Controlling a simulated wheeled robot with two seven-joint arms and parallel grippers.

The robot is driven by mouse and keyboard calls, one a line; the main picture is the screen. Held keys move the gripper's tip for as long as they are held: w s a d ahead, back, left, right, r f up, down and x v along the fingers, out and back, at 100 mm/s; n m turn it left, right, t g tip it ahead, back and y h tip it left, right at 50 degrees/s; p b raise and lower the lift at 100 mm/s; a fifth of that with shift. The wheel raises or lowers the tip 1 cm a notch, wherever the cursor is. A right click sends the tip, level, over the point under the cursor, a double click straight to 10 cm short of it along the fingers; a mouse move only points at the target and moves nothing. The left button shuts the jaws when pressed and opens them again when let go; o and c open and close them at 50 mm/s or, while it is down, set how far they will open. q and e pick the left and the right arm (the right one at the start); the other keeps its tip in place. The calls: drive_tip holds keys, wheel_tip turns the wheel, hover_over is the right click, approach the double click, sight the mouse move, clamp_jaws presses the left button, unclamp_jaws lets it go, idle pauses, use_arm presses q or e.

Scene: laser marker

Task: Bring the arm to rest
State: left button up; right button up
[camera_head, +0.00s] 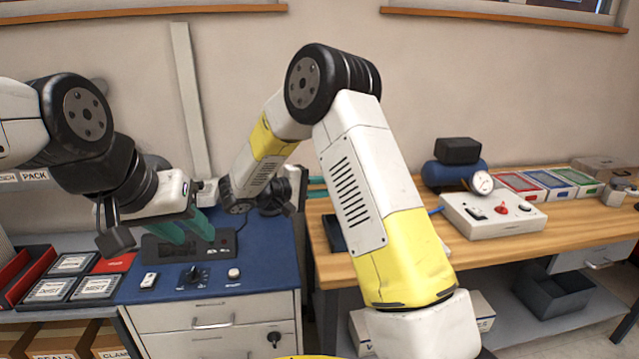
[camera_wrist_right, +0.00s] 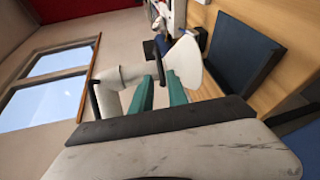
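My left gripper (camera_head: 190,230) comes in from the left, above the blue-topped cabinet (camera_head: 262,262) and in front of a black control unit (camera_head: 222,246). Its two green fingers are apart with nothing between them. My right arm rises from the lower right, bends at a high black elbow and comes down behind. My right gripper (camera_head: 318,187) is partly hidden behind that arm, near the wooden bench's left end. In the right wrist view the right gripper's green fingers (camera_wrist_right: 160,90) are parted and empty. A dark blue flat tray (camera_wrist_right: 243,52) lies on the bench beside them.
The wooden bench (camera_head: 560,232) carries a white control box (camera_head: 492,214), a blue compressor (camera_head: 447,176) and several coloured trays (camera_head: 547,181). Black label trays (camera_head: 72,263) lie left of the cabinet. A small white switch (camera_head: 149,280) and knobs sit on the blue top.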

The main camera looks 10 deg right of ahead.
drive_tip(key=s+d+r+m+g+y, duration=0.1)
drive_tip(key=s+d+r+g+y, duration=0.25)
drive_tip(key=s, duration=0.55)
drive_tip(key=s+d+r+m+g+y, duration=0.1)
drive_tip(key=s+d+m+g+y, duration=0.1)
drive_tip(key=s+d+y, duration=0.35)
drive_tip(key=s+a+r+m+t+y, duration=0.1)
drive_tip(key=s+a+r+t+y, duration=0.1)
drive_tip(key=s, duration=0.5)
drive_tip(key=s+a+r+m+t+y, duration=0.1)
drive_tip(key=s+a+r+t+y, duration=0.1)
drive_tip(key=s+a+y, duration=0.3)
drive_tip(key=s+t, duration=0.1)
drive_tip(key=s, duration=0.2)
drive_tip(key=shift+r+y, duration=0.35)
drive_tip(key=shift+y, duration=0.05)
drive_tip(key=shift+s, duration=0.1)
idle(0.7)
